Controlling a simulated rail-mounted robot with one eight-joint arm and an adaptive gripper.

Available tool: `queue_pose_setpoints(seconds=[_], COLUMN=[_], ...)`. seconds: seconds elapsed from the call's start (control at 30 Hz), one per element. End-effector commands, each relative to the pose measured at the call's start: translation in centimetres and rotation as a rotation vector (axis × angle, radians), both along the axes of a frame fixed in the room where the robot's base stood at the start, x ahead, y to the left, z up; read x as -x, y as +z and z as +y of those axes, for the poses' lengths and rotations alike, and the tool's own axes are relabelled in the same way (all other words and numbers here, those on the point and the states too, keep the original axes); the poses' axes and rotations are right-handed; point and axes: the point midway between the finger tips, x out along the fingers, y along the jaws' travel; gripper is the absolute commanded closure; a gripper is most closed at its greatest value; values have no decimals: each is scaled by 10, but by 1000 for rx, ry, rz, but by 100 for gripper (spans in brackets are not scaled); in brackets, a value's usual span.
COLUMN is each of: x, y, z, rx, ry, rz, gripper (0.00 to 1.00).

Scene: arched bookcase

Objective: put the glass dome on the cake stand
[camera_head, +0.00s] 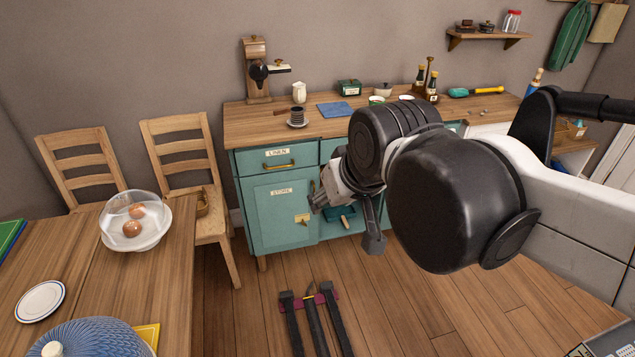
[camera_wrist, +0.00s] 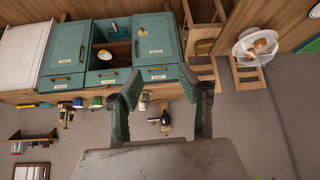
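A clear glass dome (camera_head: 128,199) stands over a white cake stand (camera_head: 152,245) on the wooden table at the left. Two round brown items show through the glass. The dome seems to rest on the stand, but I cannot tell whether its rim sits evenly. In the wrist view the glass dome (camera_wrist: 256,38) and the cake stand (camera_wrist: 240,57) appear small at the upper right. My gripper (camera_head: 345,220) is in front of the teal cabinet, well to the right of the dome. In the wrist view my gripper (camera_wrist: 160,82) has its fingers wide apart with nothing between them.
The wooden table (camera_head: 180,270) also holds a white plate (camera_head: 40,301) and a blue ribbed round object (camera_head: 95,340). Two wooden chairs (camera_head: 178,128) stand behind it. A teal cabinet (camera_head: 283,205) with a crowded wooden top is at the back.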

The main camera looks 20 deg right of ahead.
Motion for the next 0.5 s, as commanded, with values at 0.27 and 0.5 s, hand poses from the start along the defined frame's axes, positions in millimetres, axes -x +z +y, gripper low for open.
queue_pose_setpoints(seconds=[0.27,0.5], x=[51,57], y=[-34,-39], z=[-24,-27], rx=[-2,-2], ry=[-68,-76], rz=[-10,-12], gripper=[63,63])
